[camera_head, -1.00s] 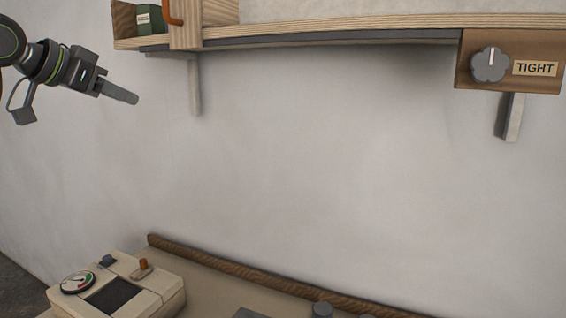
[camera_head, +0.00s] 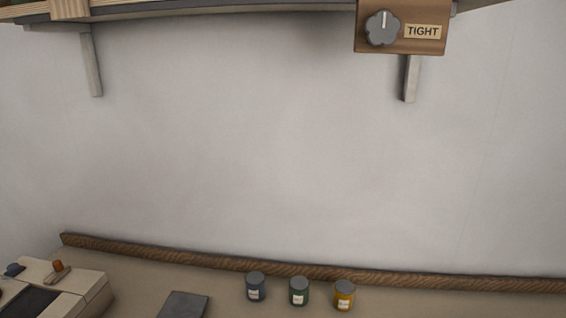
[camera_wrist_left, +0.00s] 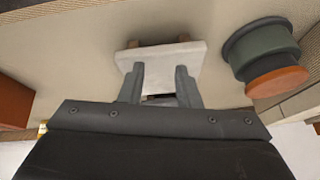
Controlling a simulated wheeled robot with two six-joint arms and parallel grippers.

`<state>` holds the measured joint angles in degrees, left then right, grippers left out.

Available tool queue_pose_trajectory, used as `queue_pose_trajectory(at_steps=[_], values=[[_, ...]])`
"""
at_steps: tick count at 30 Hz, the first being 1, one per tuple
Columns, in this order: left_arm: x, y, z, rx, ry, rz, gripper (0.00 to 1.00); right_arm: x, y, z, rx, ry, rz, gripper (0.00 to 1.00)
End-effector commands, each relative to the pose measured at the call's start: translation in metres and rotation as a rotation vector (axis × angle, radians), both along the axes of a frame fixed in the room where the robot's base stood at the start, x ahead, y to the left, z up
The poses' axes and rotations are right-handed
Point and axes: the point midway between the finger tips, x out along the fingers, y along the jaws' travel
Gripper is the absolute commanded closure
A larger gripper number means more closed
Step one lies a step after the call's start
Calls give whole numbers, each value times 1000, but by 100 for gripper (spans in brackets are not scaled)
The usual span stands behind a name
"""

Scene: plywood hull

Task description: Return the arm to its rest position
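My left gripper (camera_wrist_left: 159,76) shows in the left wrist view with its two fingers apart and nothing seen held between them. A pale block (camera_wrist_left: 185,54) with wooden ends lies beyond the fingertips; its distance from them is hard to tell. My left arm is outside the head view now. My right arm and gripper show in neither view.
A shelf (camera_head: 230,9) crosses the top, with a knob (camera_head: 382,27) and a "TIGHT" label. Below are a cream panel box (camera_head: 88,285), a dark flat plate (camera_head: 184,304) and three jars (camera_head: 299,290). A green cylinder with an orange cap (camera_wrist_left: 262,50) shows in the wrist view.

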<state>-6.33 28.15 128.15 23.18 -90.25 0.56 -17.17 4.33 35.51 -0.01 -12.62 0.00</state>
Motion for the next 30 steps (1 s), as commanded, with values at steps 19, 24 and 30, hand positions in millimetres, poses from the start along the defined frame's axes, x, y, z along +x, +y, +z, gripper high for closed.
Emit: queue_pose_trajectory(at_steps=[19,24,30], values=[[-166,-26,-58,21,151,323,70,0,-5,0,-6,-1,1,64],[-156,-22,-97,18,169,322,70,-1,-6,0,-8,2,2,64],[-150,-17,-157,13,197,323,70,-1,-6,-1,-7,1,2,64]])
